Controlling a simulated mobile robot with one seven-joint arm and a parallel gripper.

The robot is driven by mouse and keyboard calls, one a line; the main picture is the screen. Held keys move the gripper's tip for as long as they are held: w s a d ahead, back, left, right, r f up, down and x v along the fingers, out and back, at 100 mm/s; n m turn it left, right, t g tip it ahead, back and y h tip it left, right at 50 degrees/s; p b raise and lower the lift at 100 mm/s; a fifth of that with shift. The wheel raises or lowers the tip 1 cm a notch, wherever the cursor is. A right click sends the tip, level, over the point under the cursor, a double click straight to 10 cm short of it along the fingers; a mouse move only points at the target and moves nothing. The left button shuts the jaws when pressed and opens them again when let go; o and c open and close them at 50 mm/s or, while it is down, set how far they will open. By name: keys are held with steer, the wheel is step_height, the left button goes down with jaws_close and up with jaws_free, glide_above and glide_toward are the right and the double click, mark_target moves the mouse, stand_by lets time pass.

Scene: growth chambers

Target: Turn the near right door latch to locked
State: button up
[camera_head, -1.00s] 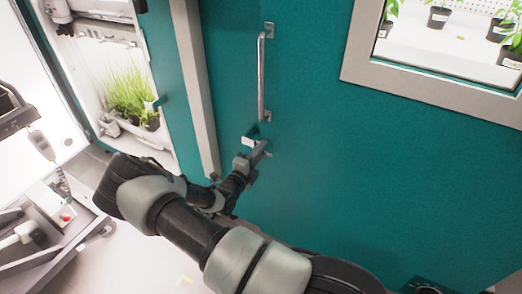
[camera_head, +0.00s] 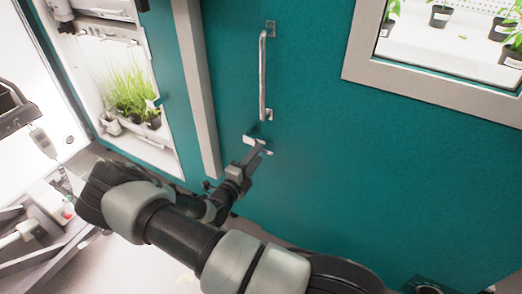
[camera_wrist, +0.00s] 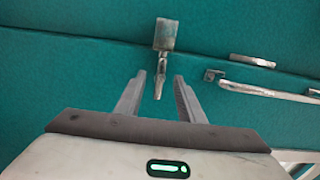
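The door latch is a small metal plate (camera_wrist: 165,34) on the teal door, with a narrow lever (camera_wrist: 158,88) pointing towards me in the wrist view. In the head view the latch (camera_head: 249,139) is a small pale piece below the long door handle, partly covered by my gripper (camera_head: 260,150). In the wrist view my gripper (camera_wrist: 159,76) is open. The lever end lies between its two fingers in the picture, with teal showing on both sides. I see no contact. Whether the lever is truly within the fingers' depth I cannot tell.
The long metal handle (camera_head: 263,77) is above the latch; in the wrist view it (camera_wrist: 270,93) lies right of the fingers. A framed window (camera_head: 435,95) is at upper right. An open chamber with grass (camera_head: 130,95) and a grey cart (camera_head: 40,225) are at left.

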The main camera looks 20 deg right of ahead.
steer(key=v, duration=1.2)
steer(key=shift+s+a, duration=0.25)
steer(key=shift+s, duration=0.05)
steer(key=s+d+r+m+g+y+p, duration=0.2)
steer(key=s+r+m+g, duration=0.35)
steer(key=r+m, duration=0.55)
steer(key=s+d+r+m+g+y+p, duration=0.25)
steer(key=s+r+m+g, duration=0.45)
steer(key=m, duration=0.6)
steer(key=s+a+r+m+t+y+p, duration=0.1)
steer(key=s+a+r+m+t+y, duration=0.1)
steer(key=r+m, duration=0.4)
steer(key=s+a+r+m+t+y+p, duration=0.2)
steer(key=s+r+m+y, duration=0.2)
steer(key=r+m, duration=0.3)
steer(key=s+a+r+m+t+y+p, duration=0.2)
steer(key=r+m, duration=0.4)
steer(key=r, duration=0.4)
steer(key=shift+s+a+r+m+t+y, duration=0.25)
steer(key=shift+s+a+m+t+y, duration=0.25)
steer(key=shift+y, duration=0.35)
